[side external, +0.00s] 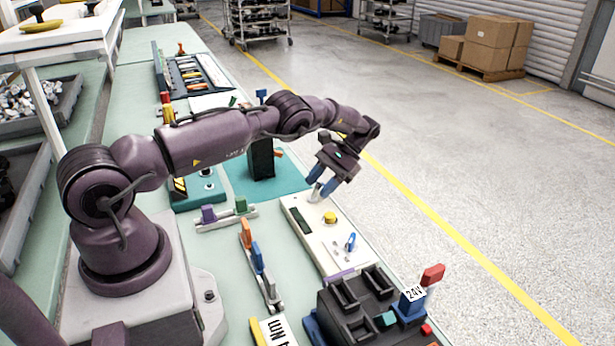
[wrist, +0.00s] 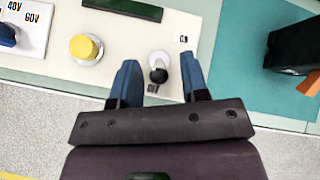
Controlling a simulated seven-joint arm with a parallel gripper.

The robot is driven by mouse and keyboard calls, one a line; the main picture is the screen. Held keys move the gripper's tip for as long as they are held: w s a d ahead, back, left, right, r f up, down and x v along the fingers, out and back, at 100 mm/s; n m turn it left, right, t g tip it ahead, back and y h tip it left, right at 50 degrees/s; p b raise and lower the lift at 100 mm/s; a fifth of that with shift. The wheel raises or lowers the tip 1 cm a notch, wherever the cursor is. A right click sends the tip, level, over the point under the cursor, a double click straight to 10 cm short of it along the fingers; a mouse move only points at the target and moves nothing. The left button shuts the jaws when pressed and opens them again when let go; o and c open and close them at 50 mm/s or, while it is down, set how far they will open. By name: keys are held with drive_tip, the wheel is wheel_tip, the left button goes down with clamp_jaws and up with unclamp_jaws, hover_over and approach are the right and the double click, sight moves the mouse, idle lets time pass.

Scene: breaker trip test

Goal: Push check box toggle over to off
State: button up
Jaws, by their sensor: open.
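The check box (side external: 322,235) is a long cream panel with a dark green strip, a yellow button and a blue knob. In the wrist view its cream face (wrist: 215,15) carries a toggle (wrist: 158,69) with a round metal base and a dark ball-like tip. A small ON label lies above and right of it; another label below is too small to read. My gripper (side external: 321,187) is over the panel's far end, blue fingers pointing down. In the wrist view my gripper (wrist: 160,76) is open, one finger either side of the toggle, with visible gaps. The toggle's tilt is unclear.
The yellow button (side external: 330,217) stands close to my fingers on the panel. A dark block (side external: 262,160) stands on a teal mat behind. A black unit with a red-handled lever (side external: 433,274) is at the front right.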

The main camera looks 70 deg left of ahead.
wheel_tip(320, 180, up, 3)
drive_tip(key=shift+f, duration=0.1)
drive_tip(key=s+d+r, duration=0.6)
drive_tip(key=s+r, duration=0.3)
drive_tip(key=s, duration=0.3)
drive_tip(key=shift+s+r, duration=0.35)
drive_tip(key=shift+r, duration=0.05)
